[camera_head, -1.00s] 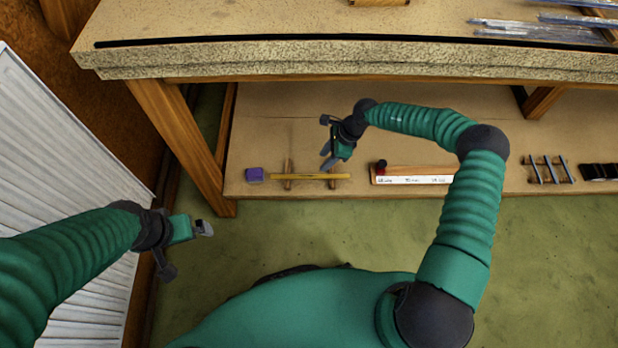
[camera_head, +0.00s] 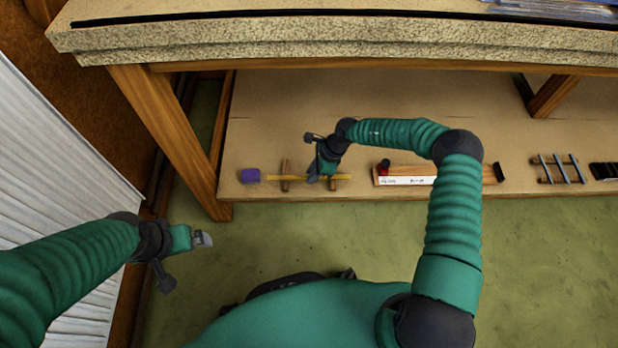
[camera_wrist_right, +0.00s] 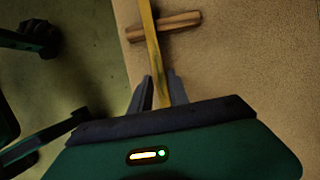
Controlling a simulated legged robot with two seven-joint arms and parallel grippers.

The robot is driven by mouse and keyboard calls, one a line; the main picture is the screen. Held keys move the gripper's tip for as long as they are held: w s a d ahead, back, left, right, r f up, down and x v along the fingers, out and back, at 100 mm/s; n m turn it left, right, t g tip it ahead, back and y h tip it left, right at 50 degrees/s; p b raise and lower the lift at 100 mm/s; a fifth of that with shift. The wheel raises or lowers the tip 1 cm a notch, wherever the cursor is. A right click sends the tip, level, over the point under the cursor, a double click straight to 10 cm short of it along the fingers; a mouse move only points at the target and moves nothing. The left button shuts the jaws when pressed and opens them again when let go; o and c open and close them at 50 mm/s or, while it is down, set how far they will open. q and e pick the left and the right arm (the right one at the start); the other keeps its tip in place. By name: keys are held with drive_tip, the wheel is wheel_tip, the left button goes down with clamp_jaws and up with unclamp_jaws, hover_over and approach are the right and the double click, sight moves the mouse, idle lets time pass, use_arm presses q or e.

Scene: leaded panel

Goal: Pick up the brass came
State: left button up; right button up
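The brass came (camera_head: 290,178) is a thin yellow bar lying across two small wooden rests on the low shelf. My right gripper (camera_head: 318,176) is down at the came's right part, between the rests and close to the right one. In the right wrist view, the came (camera_wrist_right: 152,45) runs between the two dark fingers of my right gripper (camera_wrist_right: 160,92), one on each side. The fingers look open around it, with a small gap visible. My left gripper (camera_head: 204,239) hangs over the floor at left, away from the came; its finger opening is too small to read.
A purple block (camera_head: 250,176) sits left of the came. A wooden piece with a white label (camera_head: 408,181) and a dark red knob (camera_head: 384,167) lies to the right. The workbench edge (camera_head: 330,40) overhangs the shelf (camera_head: 270,120). A bench leg (camera_head: 165,130) stands at left.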

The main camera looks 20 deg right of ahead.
clamp_jaws()
drive_tip(key=shift+r, duration=0.1)
